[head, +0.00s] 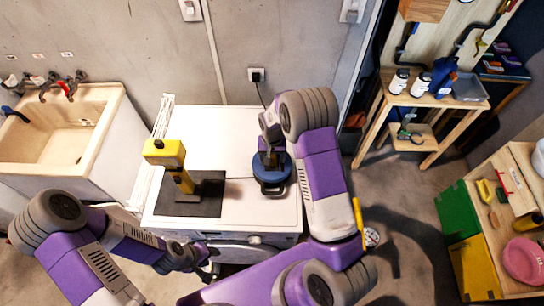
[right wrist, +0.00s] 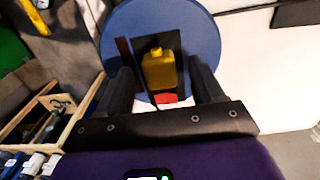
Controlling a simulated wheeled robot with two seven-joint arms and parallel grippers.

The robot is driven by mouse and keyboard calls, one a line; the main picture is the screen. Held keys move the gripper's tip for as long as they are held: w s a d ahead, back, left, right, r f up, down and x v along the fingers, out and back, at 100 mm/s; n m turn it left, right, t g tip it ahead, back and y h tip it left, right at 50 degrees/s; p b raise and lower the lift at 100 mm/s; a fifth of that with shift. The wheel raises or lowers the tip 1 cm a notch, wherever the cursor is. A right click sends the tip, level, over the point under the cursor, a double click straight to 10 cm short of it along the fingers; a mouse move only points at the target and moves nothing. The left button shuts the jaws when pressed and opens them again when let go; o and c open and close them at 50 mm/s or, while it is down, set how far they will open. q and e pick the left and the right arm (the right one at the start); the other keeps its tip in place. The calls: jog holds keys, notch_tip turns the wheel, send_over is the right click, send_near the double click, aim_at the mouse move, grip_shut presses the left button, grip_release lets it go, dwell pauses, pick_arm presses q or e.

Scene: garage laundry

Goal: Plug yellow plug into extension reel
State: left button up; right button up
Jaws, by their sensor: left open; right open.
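The blue extension reel (head: 273,186) stands at the right of the white machine top, partly covered by my right arm in the head view. In the right wrist view the reel (right wrist: 203,35) fills the upper middle, with a dark panel at its centre. The yellow plug (right wrist: 160,69) is at that panel, with a red part (right wrist: 167,98) just below it. Whether it is fully seated I cannot tell. My right gripper (right wrist: 163,84) is open, its fingers on either side of the plug with gaps. My left gripper (head: 208,269) is open and empty in front of the machine.
A yellow-and-black tool (head: 165,153) stands on a dark mat (head: 207,207) left of the reel. A cord runs from the wall outlet (head: 257,75) down towards the reel. A sink (head: 62,130) is at left, and shelving (head: 425,100) and a workbench (head: 490,215) are at right.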

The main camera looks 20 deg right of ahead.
notch_tip(320, 180, up, 8)
jog(key=shift+f, duration=0.25)
dwell(0.5)
